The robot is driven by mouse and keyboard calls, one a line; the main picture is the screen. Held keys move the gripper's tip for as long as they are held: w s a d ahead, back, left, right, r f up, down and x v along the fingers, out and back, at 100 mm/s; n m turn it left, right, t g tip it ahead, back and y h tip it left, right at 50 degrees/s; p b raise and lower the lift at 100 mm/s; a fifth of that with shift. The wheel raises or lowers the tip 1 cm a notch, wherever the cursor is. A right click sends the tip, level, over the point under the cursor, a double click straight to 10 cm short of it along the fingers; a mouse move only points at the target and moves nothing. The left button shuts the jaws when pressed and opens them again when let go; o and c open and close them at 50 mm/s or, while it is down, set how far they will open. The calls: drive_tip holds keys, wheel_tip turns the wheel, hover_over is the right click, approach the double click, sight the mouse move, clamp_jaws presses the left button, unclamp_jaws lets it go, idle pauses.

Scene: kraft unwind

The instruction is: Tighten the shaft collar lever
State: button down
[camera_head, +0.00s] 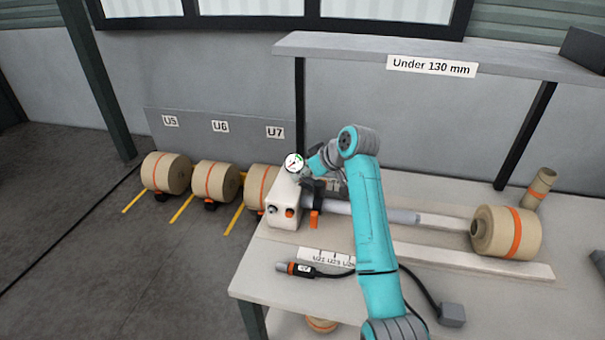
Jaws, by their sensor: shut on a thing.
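The orange shaft collar lever (315,219) hangs down at the near side of the dark collar (308,200), where the grey shaft (375,212) meets the white machine housing (284,205). My gripper (327,187) is at the collar, just above and right of the visible part of the lever. It is shut, apparently on the lever. My teal arm partly covers it, and the exact finger contact is too small to see.
A brown roll with an orange band (508,231) stands at the shaft's right end, with a small tube (541,188) behind. A gauge (294,163) tops the housing. A cabled handheld tool (300,269) lies in front. The shelf (450,60) overhangs the bench. Several rolls (215,180) sit left.

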drive_tip(key=shift+w+d+m+t+h, duration=0.3)
drive_tip(key=shift+d+m+h, duration=0.65)
drive_tip(key=shift+m+h, duration=0.85)
drive_tip(key=shift+w+d+m+t+h, duration=0.1)
drive_tip(key=shift+d+m+t+h, duration=0.35)
drive_tip(key=shift+d+m+h, duration=1.25)
drive_tip(key=shift+w+d+m+t+h, duration=0.3)
drive_tip(key=shift+m+h, duration=0.7)
drive_tip(key=shift+m, duration=1.7)
drive_tip(key=shift+s+f, duration=0.1)
drive_tip(key=c, duration=0.6)
unclamp_jaws()
drive_tip(key=shift+c, duration=0.2)
drive_tip(key=shift+s+a, duration=0.1)
drive_tip(key=v, duration=1.2)
